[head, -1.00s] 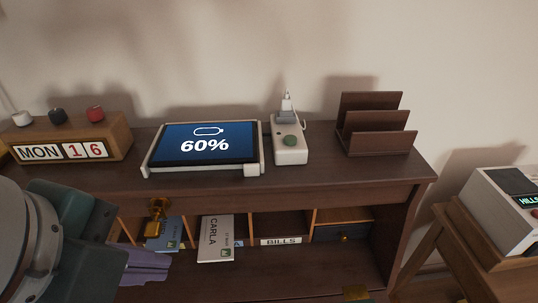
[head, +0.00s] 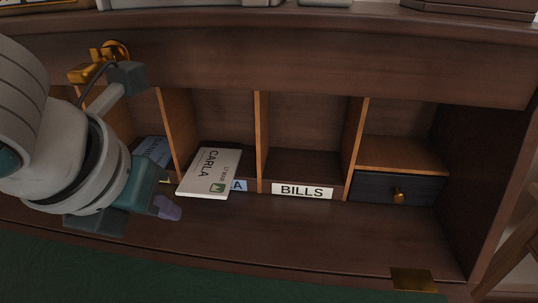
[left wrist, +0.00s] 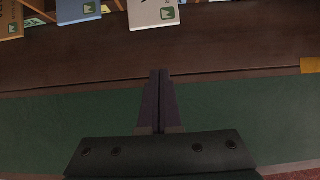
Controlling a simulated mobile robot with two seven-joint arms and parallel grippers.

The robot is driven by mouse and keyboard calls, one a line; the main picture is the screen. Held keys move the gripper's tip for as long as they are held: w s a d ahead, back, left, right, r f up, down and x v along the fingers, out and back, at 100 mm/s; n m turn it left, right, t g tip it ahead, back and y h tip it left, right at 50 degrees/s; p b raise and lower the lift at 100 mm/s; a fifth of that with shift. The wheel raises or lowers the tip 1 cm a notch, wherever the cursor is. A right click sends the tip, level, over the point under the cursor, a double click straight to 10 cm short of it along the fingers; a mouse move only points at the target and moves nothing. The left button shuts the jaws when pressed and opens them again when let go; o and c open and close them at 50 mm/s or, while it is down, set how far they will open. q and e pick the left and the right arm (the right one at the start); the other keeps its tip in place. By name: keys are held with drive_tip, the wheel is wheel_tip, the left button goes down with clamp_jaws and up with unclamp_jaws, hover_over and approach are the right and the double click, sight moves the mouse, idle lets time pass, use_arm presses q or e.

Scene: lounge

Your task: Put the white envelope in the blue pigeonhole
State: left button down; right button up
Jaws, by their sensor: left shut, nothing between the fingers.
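A white envelope (head: 210,172) marked CARLA leans tilted out over the front edge of a pigeonhole with a light blue label (head: 240,186), mostly covered so only an "A" reads. It also shows at the top of the left wrist view (left wrist: 152,12). A blue envelope (head: 153,150) sits in the compartment to its left and in the left wrist view (left wrist: 78,10). My left gripper (head: 170,208) is shut and empty, with purple fingers, just in front of and below the white envelope; its fingers also show in the left wrist view (left wrist: 160,76). My right gripper is not in view.
The BILLS compartment (head: 302,191) looks empty. A dark drawer (head: 398,190) with a brass knob is at the right. A brass plate (head: 413,280) lies at the front edge. A tan envelope (left wrist: 11,20) is at far left. The wooden ledge in front is clear.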

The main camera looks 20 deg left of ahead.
sight(205, 190)
use_arm(q)
drive_tip(key=b+x, duration=0.3)
drive_tip(key=x, duration=0.6)
drive_tip(key=shift+s+f+b, duration=0.1)
drive_tip(key=shift+f+b, duration=0.05)
drive_tip(key=shift+b, duration=0.2)
drive_tip(key=w, duration=0.1)
drive_tip(key=w+a, duration=0.1)
drive_tip(key=w, duration=0.1)
drive_tip(key=shift+w+r+b, duration=0.15)
drive_tip(key=shift+r+b, duration=0.05)
drive_tip(key=shift+b, duration=0.1)
drive_tip(key=shift+w, duration=0.35)
drive_tip(key=shift+w+a, duration=0.15)
drive_tip(key=shift+w, duration=0.6)
drive_tip(key=shift+w+a, duration=0.2)
drive_tip(key=shift+w, duration=0.5)
